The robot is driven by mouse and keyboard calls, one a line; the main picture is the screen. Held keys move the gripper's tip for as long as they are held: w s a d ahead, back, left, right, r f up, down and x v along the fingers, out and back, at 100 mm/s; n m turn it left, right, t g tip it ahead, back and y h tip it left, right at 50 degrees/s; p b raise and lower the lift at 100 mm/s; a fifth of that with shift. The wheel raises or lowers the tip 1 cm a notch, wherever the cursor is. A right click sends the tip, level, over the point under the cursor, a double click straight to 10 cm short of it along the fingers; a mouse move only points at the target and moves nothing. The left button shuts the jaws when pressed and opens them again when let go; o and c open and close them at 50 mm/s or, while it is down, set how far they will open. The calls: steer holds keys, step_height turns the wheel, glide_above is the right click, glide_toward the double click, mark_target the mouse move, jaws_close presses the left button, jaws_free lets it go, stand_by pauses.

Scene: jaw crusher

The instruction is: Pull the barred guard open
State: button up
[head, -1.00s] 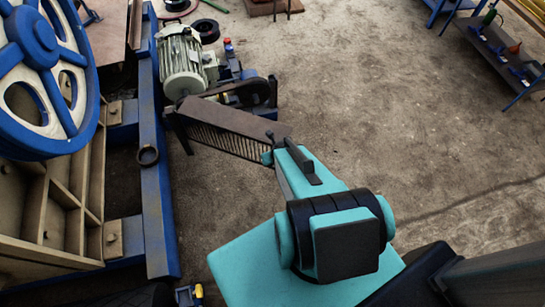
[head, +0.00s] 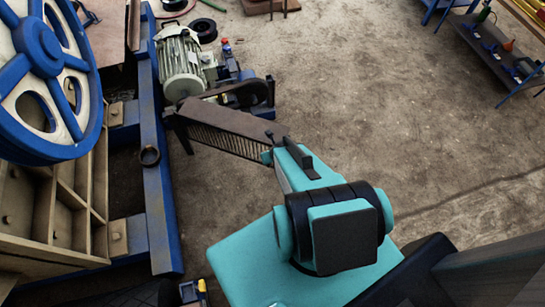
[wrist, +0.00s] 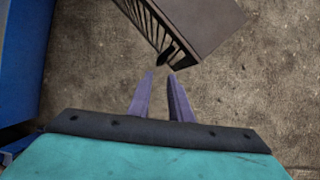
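The barred guard (head: 232,126) is a brown, box-like cover with a row of dark bars along its side. It stands out at an angle from the blue frame, below the motor. Its near end meets my arm in the head view, which hides most of my gripper. In the wrist view the guard (wrist: 200,25) is at the top, with a dark handle-like piece (wrist: 169,50) at its barred end. My gripper (wrist: 160,76) has two purple fingers, apart with nothing visible between them. The fingertips are just short of that dark piece; contact cannot be told.
A grey motor (head: 180,65) and a belt drive stand behind the guard. The blue frame (head: 158,200) and a large blue-and-cream wheel (head: 45,60) are at the left. A rack (head: 500,55) is at the upper right. The concrete floor right of the guard is clear.

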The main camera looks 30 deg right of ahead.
jaws_close()
steer(key=s+a+r+m+g, duration=0.1)
steer(key=s+a+m+g, duration=0.4)
steer(key=m, duration=1.1)
steer(key=s+a+r+m+g, duration=0.2)
steer(key=s+a+m+g, duration=0.3)
steer(key=m, duration=1.2)
steer(key=s+a, duration=0.4)
steer(key=s, duration=0.3)
steer(key=shift+m+y, duration=0.3)
steer(key=shift+y, duration=0.1)
steer(key=shift+a, duration=0.25)
